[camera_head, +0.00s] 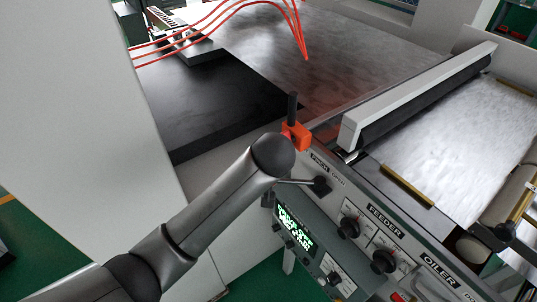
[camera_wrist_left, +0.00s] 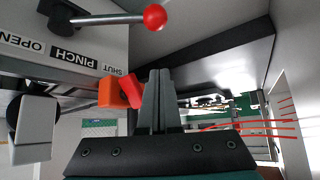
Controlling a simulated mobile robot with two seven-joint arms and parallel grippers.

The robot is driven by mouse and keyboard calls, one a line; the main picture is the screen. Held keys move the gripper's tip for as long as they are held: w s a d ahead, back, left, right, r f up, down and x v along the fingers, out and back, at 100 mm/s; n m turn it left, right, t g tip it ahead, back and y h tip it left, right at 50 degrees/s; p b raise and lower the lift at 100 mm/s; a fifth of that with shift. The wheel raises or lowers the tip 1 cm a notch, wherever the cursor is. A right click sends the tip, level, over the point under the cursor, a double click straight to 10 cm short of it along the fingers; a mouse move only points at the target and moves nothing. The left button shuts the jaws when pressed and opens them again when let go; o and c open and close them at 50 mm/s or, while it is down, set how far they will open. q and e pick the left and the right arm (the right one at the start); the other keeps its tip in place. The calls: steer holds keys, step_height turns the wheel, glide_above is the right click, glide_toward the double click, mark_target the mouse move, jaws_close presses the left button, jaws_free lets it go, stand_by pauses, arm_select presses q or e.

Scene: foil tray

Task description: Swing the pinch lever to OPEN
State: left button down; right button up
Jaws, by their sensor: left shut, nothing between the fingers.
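The pinch lever is a metal rod with a red ball (camera_wrist_left: 154,17) on its end and a dark hub (camera_wrist_left: 62,15). In the left wrist view it points right, on the SHUT side of the PINCH label (camera_wrist_left: 75,57). In the head view its hub (camera_head: 320,186) and part of the rod show; my left arm hides the ball. My left gripper (camera_wrist_left: 160,73) is shut and empty, below the ball in the wrist view and apart from it. In the head view my wrist hides its fingers. My right gripper is not in view.
An orange block (camera_head: 296,136) sits on the machine's edge, close beside my left fingers in the wrist view. The FEEDER knobs (camera_head: 349,228) and a lit green display (camera_head: 295,231) are on the panel below the lever. A roller (camera_head: 425,98) lies to the right.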

mark_target(293, 181)
arm_select(q)
steer(key=shift+w+a+f, duration=0.1)
steer(key=shift+w+f, duration=0.25)
steer(key=shift+f, duration=0.9)
steer(key=shift+w+d+f, duration=0.1)
steer(key=shift+w+f, duration=0.25)
steer(key=shift+f, duration=0.85)
steer(key=shift+w+a+f, duration=0.1)
steer(key=shift+w+f, duration=0.25)
steer(key=shift+f, duration=0.9)
steer(key=shift+s, duration=0.1)
